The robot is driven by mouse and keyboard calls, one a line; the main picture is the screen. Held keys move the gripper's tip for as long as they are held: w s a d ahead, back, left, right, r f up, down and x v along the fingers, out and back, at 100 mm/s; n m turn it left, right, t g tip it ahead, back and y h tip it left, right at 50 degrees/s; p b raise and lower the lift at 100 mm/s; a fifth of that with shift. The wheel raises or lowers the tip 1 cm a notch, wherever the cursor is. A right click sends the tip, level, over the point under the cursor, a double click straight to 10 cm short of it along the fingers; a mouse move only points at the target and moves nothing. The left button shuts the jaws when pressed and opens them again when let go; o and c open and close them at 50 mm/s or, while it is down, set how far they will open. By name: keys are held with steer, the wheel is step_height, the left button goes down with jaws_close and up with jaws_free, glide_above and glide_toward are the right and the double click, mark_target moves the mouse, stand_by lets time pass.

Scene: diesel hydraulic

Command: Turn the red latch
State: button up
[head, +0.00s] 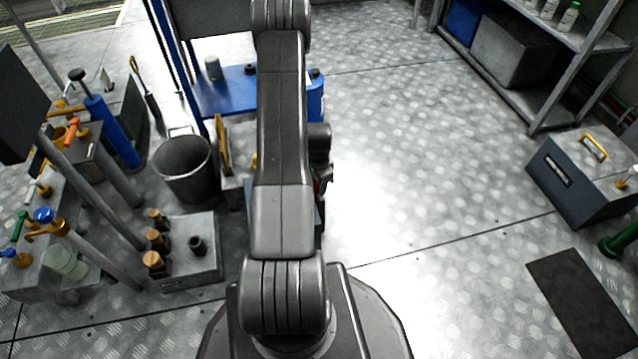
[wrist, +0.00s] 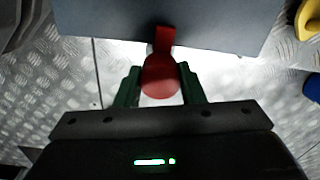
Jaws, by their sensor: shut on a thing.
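The red latch (wrist: 161,76) shows in the wrist view at the edge of a grey-blue panel (wrist: 220,25). It has a narrow neck at the panel and a wide rounded end. My gripper (wrist: 160,84) has its two green fingers on either side of the rounded end and is shut on it. In the head view my arm covers most of this area, and the latch cannot be made out clearly there.
In the head view a bucket (head: 183,168) and a block with copper-coloured knobs (head: 190,262) stand left of my arm. A dark box with a yellow handle (head: 572,185) stands at the right. The metal floor (head: 430,180) between is clear.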

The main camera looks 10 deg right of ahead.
steer(key=o, duration=1)
steer(key=shift+r, duration=0.1)
step_height(320, 180, up, 14)
steer(key=p, duration=0.4)
steer(key=shift+f, duration=0.2)
steer(key=shift+f, duration=0.1)
step_height(320, 180, down, 14)
steer(key=b, duration=0.4)
steer(key=shift+r, duration=0.2)
